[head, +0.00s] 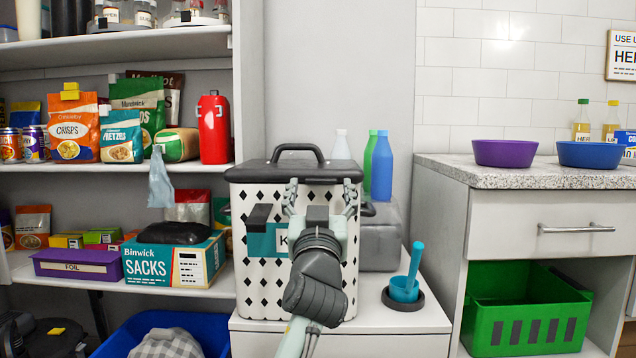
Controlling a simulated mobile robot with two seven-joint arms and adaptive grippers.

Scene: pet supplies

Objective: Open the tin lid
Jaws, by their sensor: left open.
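The tin (255,287) is a white box with black diamonds and a teal label, standing on a white cabinet. Its dark grey lid (255,173) sits on top and looks shut, with an arched handle (298,148). A dark tab (259,216) sticks out of the front at left. My left gripper (319,188) is open in front of the tin, its fingers pointing up and apart just below the lid's front edge. It hides part of the label and front; I cannot tell whether it touches the tin. My right gripper is not in view.
White, green and blue bottles (382,166) and a grey box (380,242) stand right of the tin. A blue cup (404,288) is at the cabinet's right. Packed shelves (120,170) stand left; a counter (530,176) with bowls stands right. Space above the lid is clear.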

